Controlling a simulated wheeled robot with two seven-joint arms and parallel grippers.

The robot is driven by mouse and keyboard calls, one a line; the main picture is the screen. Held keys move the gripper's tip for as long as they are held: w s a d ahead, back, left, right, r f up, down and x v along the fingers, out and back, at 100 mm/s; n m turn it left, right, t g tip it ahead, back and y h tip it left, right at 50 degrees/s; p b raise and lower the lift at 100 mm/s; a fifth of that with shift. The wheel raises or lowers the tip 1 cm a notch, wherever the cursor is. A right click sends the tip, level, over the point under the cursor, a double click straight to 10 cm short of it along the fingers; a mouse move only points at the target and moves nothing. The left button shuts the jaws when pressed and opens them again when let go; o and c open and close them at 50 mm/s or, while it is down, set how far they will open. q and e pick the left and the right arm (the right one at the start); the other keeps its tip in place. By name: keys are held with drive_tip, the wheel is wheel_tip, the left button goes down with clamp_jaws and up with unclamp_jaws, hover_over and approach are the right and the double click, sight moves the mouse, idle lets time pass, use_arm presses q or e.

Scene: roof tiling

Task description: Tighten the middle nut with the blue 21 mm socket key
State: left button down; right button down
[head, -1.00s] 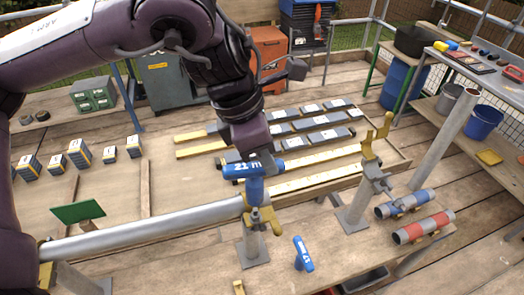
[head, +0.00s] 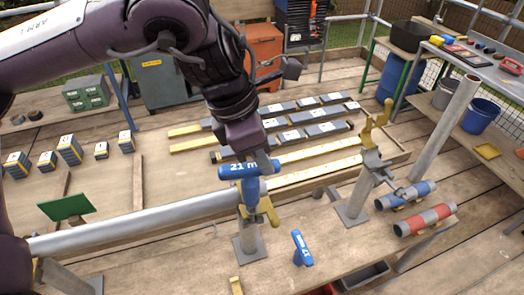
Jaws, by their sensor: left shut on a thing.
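My left gripper (head: 250,160) is shut on the T-handle of the blue 21 mm socket key (head: 236,171), whose white "21 m" lettering shows. The key points down at the brass-coloured clamp (head: 262,212) on top of the middle stand, at the end of the long grey tube (head: 150,227). The middle nut is hidden beneath the key's socket, so I cannot tell how fully the socket sits on it. My right gripper is not in view.
A second stand (head: 353,208) with an open brass clamp (head: 375,125) rises to the right. A blue-banded tube (head: 406,195) and a red-banded tube (head: 425,220) lie beyond it. A green plate (head: 66,205) sits at left. Grey tile rows lie behind.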

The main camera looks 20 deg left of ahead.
sight(261, 172)
use_arm(q)
drive_tip(key=shift+f+b, duration=1.25)
drive_tip(key=shift+f, duration=0.3)
drive_tip(key=shift+r+m+p, duration=0.2)
drive_tip(key=shift+m+p, duration=0.2)
drive_tip(key=m, duration=0.1)
drive_tip(key=m+g+p, duration=0.1)
drive_tip(key=shift+s+d+m, duration=0.1)
drive_tip(key=shift+s+m, duration=0.15)
drive_tip(key=shift+m, duration=0.05)
drive_tip(key=m+p, duration=0.1)
drive_tip(key=m+g, duration=0.1)
drive_tip(key=m, duration=0.1)
drive_tip(key=shift+s+p, duration=0.35)
drive_tip(key=m+p, duration=0.1)
drive_tip(key=m, duration=0.1)
drive_tip(key=m+g+p, duration=0.1)
drive_tip(key=m, duration=0.1)
drive_tip(key=s+m+g+p, duration=0.1)
drive_tip(key=m, duration=0.1)
drive_tip(key=shift+a+f+m+y+p, duration=0.1)
drive_tip(key=shift+a+m+y+p, duration=0.1)
drive_tip(key=shift+m+y+p, duration=0.1)
drive_tip(key=shift+f, duration=0.1)
